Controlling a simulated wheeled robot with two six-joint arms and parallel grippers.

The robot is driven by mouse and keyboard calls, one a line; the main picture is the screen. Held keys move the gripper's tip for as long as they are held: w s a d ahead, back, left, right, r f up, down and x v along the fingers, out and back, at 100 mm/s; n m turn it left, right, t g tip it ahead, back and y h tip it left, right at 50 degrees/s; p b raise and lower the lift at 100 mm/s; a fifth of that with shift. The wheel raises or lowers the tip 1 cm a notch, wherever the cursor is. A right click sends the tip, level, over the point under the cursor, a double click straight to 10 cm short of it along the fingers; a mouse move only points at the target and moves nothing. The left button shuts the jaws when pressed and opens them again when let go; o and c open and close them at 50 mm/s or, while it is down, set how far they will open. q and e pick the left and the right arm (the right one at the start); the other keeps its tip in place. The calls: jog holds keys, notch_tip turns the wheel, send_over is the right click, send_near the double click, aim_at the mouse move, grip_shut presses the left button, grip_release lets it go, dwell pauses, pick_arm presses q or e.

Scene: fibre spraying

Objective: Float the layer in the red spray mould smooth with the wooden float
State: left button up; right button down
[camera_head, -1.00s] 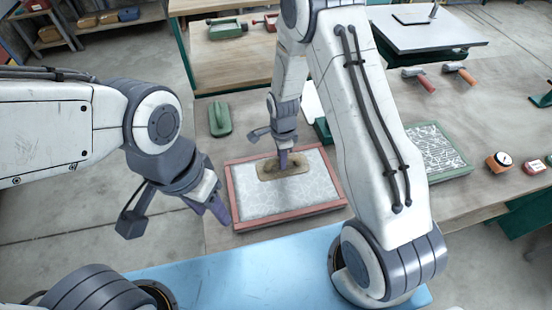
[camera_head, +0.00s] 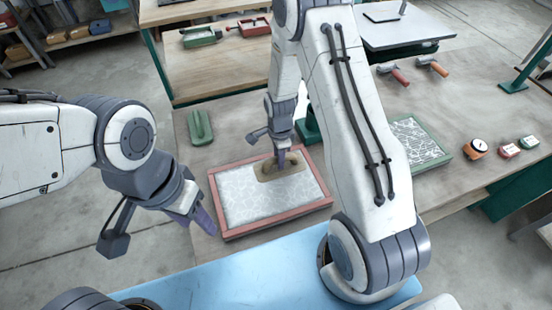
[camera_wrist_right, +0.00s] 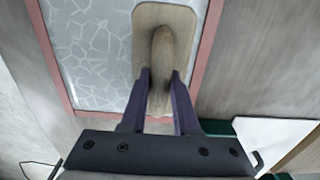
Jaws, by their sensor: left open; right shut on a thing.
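The red spray mould (camera_head: 226,233) lies on the table in front of me, filled with a pale layer (camera_head: 255,200) patterned with fibre-like lines. My right gripper (camera_head: 282,160) is shut on the handle of the wooden float (camera_head: 266,174), whose plate is over the far right part of the layer. In the right wrist view the float (camera_wrist_right: 188,22) is between the purple fingers (camera_wrist_right: 158,90), its plate near the red rim (camera_wrist_right: 207,50). I cannot tell whether the plate touches the layer. My left gripper (camera_head: 205,218) is open and empty, just left of the mould.
A green float-like tool (camera_head: 200,127) lies behind the mould.

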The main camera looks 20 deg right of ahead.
notch_tip(320, 180, up, 7)
jog(key=p, duration=0.5)
jog(key=shift+r+p, duration=0.1)
jog(key=shift+p, duration=0.2)
dwell(0.4)
